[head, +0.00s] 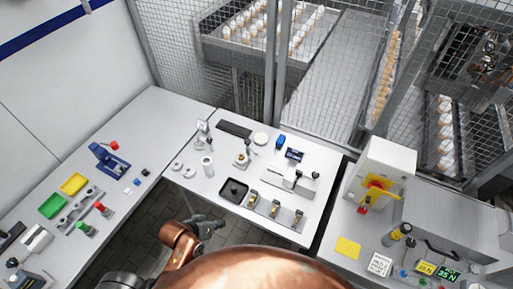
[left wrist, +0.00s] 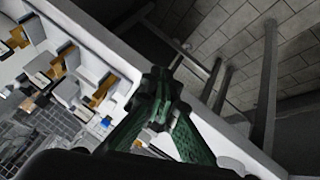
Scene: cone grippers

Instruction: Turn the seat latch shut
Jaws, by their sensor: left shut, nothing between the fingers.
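A grey strip (head: 284,217) with several small yellow-and-dark latch-like parts (head: 275,208) lies along the front edge of the middle table. Similar yellow-brown parts (left wrist: 68,58) show at the left of the left wrist view. I cannot tell which part is the seat latch, or whether it is open or shut. My left gripper (head: 212,222) is low in front of that table, left of the strip and apart from it. Its green fingers (left wrist: 158,82) are shut and empty in the left wrist view, over the table edge. My right gripper is not in view.
A black tray (head: 222,187) stands left of the strip. A grey-white fixture (head: 292,182) stands behind it, and a white cylinder (head: 207,166) farther left. A white machine (head: 385,160) stands right.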

